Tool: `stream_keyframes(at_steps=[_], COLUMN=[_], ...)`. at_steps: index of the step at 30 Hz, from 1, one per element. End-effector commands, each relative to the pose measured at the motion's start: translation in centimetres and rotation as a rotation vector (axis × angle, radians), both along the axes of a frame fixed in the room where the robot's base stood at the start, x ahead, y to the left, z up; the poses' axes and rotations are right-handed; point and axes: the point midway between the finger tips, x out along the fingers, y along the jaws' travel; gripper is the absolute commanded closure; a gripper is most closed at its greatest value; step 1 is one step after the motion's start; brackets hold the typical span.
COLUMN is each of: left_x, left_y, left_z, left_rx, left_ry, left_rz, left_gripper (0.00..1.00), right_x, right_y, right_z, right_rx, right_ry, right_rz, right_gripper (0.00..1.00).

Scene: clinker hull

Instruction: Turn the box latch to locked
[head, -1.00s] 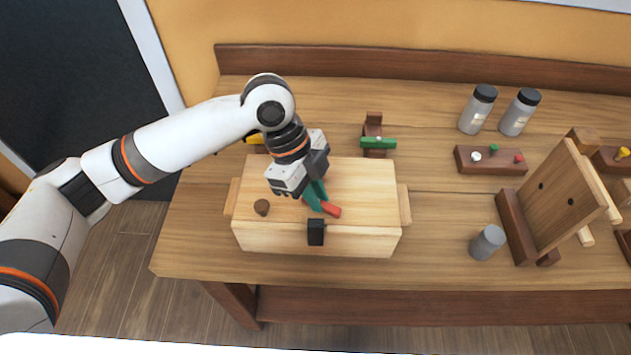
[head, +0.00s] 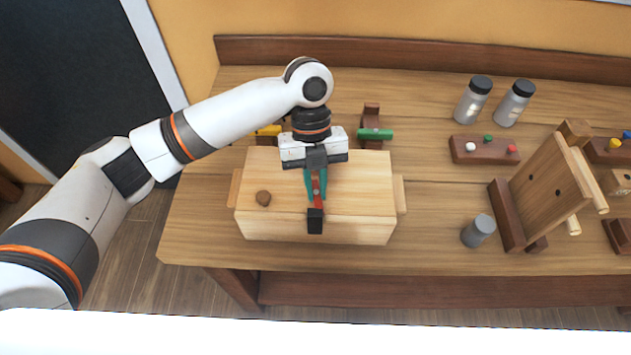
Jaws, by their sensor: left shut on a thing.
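The wooden box (head: 362,190) stands on the bench with a pale flat lid. The red latch lever (head: 317,198) lies on the lid, pointing straight toward the box's front edge. Its front end meets the black catch block (head: 315,221) at that edge; whether it sits inside the block I cannot tell. My left gripper (head: 316,193) is above the lid with its teal fingers on either side of the red lever, shut on it. The gripper body hides the lever's rear end. My right gripper is not in view.
A brown knob (head: 263,198) sits on the lid's left. A green-handled piece (head: 375,134) and a yellow one (head: 268,130) are behind the box. Two grey bottles (head: 473,99), a peg block (head: 485,150), a grey cylinder (head: 478,231) and an upright wooden panel (head: 550,195) stand to the right.

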Motion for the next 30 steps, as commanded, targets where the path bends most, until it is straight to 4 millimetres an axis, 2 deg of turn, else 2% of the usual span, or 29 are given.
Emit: stream_keyframes(at_steps=[12,29,30], left_x=[0.09,0.06,0.06], left_y=[-0.08,-0.08,-0.08], left_z=[0.02,0.06,0.06], left_rx=[0.000,-0.001,-0.001], left_ry=[-0.003,-0.003,-0.003], left_rz=[-0.198,-0.231,-0.231], left_gripper=[1.00,1.00,0.84], right_x=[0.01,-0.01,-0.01], right_y=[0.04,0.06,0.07], right_z=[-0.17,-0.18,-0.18], right_rx=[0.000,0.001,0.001], right_ry=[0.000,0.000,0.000], right_rz=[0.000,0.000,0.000], right_gripper=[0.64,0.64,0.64])
